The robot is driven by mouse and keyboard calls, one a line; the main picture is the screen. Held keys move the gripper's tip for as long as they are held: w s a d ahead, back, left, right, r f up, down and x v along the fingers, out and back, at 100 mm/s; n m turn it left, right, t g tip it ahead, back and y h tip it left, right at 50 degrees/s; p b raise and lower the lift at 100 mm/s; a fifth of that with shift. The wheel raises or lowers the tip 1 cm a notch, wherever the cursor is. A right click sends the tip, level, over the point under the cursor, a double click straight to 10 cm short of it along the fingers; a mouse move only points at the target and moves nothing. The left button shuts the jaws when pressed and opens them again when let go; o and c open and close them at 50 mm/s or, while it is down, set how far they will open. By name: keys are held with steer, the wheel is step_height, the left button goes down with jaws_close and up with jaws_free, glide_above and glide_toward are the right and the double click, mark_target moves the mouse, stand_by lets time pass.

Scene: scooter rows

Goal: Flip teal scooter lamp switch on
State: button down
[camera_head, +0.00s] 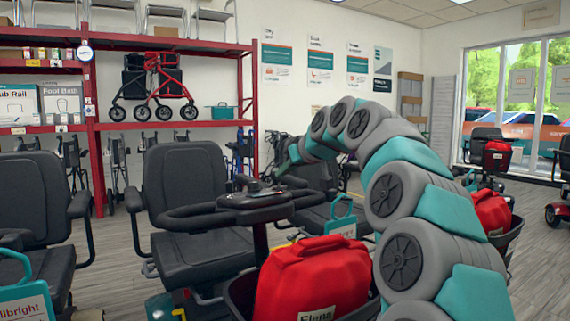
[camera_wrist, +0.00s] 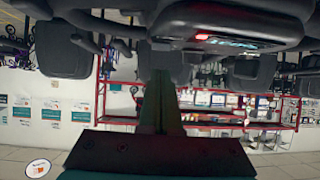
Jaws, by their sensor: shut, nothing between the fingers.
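A scooter with a black seat (camera_head: 190,190) and black handlebars stands in the middle of the head view. A bit of teal bodywork (camera_head: 160,306) shows low at its front. Its tiller console (camera_head: 255,199) faces me, with small dark controls on top that I cannot make out. In the upside-down wrist view, a dark console (camera_wrist: 235,25) with a small red mark and a teal strip fills the top right. I cannot identify the lamp switch. My gripper (camera_wrist: 160,75) is shut and empty, with its fingers below and left of that console. In the head view its tip (camera_head: 284,167) is above and right of the tiller console.
A red bag (camera_head: 314,280) with a name tag sits in the scooter's front basket. Another scooter seat (camera_head: 35,200) stands at left, and more scooters stand at right. Red shelving (camera_head: 170,45) lines the back. Grey floor (camera_head: 110,270) shows between the scooters.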

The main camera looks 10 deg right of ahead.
mark_target(286, 191)
steer(key=shift+s+d+f, duration=0.1)
steer(key=shift+s+f, duration=0.1)
steer(key=shift+f, duration=0.55)
steer(key=shift+f, duration=0.1)
steer(key=f+b, duration=0.1)
steer(key=b, duration=0.1)
steer(key=shift+s+f+t+b, duration=0.2)
steer(key=shift+t+b, duration=0.1)
steer(key=shift+t, duration=0.1)
steer(key=shift+d+r, duration=0.1)
steer(key=shift+r, duration=0.45)
steer(key=shift+r+p, duration=0.55)
steer(key=shift+r, duration=0.1)
